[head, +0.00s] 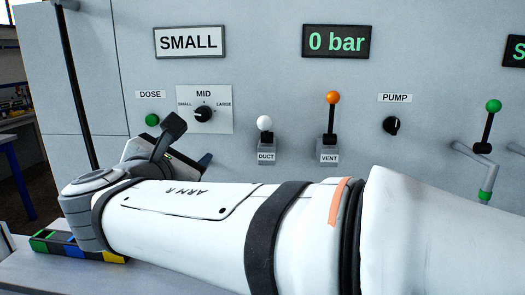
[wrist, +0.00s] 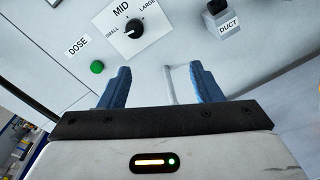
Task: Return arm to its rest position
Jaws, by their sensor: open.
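My white arm (head: 190,210) stretches across the lower part of the head view, from the right edge to the wrist at the left. My gripper (head: 188,144) is partly hidden behind the wrist there, in front of the grey panel (head: 230,80). In the wrist view my gripper (wrist: 160,72) shows two blue fingers spread apart. It is open, and I see nothing clamped between them. A pale bar beside the right finger is unclear. The fingers point at the panel below the dose dial (wrist: 135,25).
The panel carries a green DOSE button (head: 152,120), the MID dial (head: 203,114), a white DUCT lever (head: 264,124), an orange VENT lever (head: 332,98), a PUMP knob (head: 391,125) and a green-knobbed lever (head: 493,106). Displays read SMALL and 0 bar. A coloured block strip (head: 73,247) lies lower left.

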